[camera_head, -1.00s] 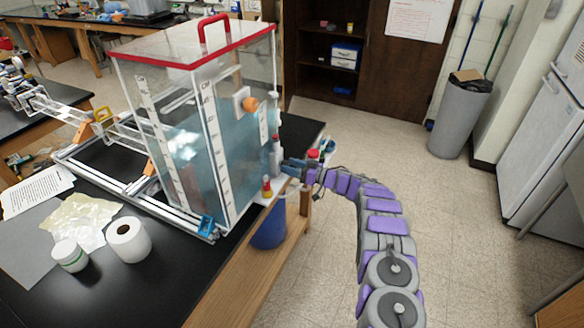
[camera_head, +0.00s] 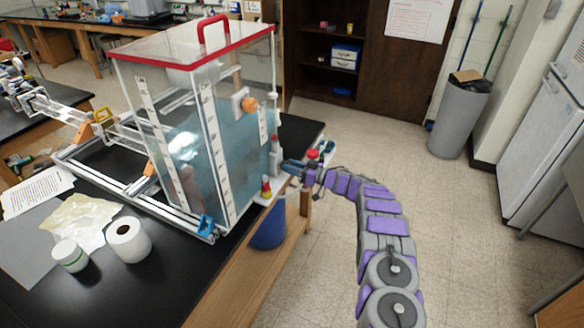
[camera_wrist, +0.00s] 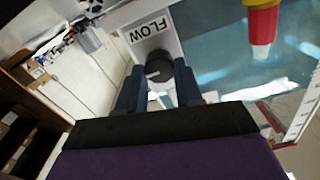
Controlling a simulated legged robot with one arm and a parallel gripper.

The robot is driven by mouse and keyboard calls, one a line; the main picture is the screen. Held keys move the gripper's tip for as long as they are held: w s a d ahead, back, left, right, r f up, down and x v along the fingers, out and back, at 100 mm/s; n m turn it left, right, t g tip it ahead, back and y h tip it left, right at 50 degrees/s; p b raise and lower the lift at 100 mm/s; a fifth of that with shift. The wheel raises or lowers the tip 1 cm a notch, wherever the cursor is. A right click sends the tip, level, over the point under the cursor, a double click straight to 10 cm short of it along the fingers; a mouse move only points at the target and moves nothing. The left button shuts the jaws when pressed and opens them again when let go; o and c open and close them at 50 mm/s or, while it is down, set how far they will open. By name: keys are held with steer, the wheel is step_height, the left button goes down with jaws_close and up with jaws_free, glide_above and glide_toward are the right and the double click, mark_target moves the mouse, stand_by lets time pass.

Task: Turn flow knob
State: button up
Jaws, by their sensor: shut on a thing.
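The flow knob (camera_wrist: 159,70) is a dark round knob with a light mark, below a white label reading FLOW (camera_wrist: 150,28) in the wrist view. My gripper (camera_wrist: 160,88) has one blue finger on each side of the knob and is shut on it. In the head view my gripper (camera_head: 292,166) reaches the right side of the clear tank (camera_head: 185,140), near its lower corner. The knob itself is hard to make out there. The tank has a red-edged lid and holds bluish water.
A blue bucket (camera_head: 268,230) stands below the table edge. A paper roll (camera_head: 129,239) and a white jar (camera_head: 70,256) are on the black table.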

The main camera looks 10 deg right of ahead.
steer(key=n+b, duration=0.3)
steer(key=n, duration=0.7)
steer(key=f+n+b, duration=0.1)
steer(key=n+b, duration=0.2)
steer(key=n, duration=0.7)
steer(key=n+b, duration=0.3)
steer(key=n, duration=0.7)
steer(key=shift+s+f+b, duration=0.15)
steer(key=shift+f+b, duration=0.15)
steer(key=shift+b, duration=0.05)
steer(key=n+b, duration=0.2)
steer(key=n, duration=0.1)
steer(key=shift+r+n+b, duration=0.1)
steer(key=shift+n+b, duration=0.25)
steer(key=shift+n, duration=0.05)
steer(key=shift+r+n, duration=0.1)
steer(key=shift+n, duration=1.5)
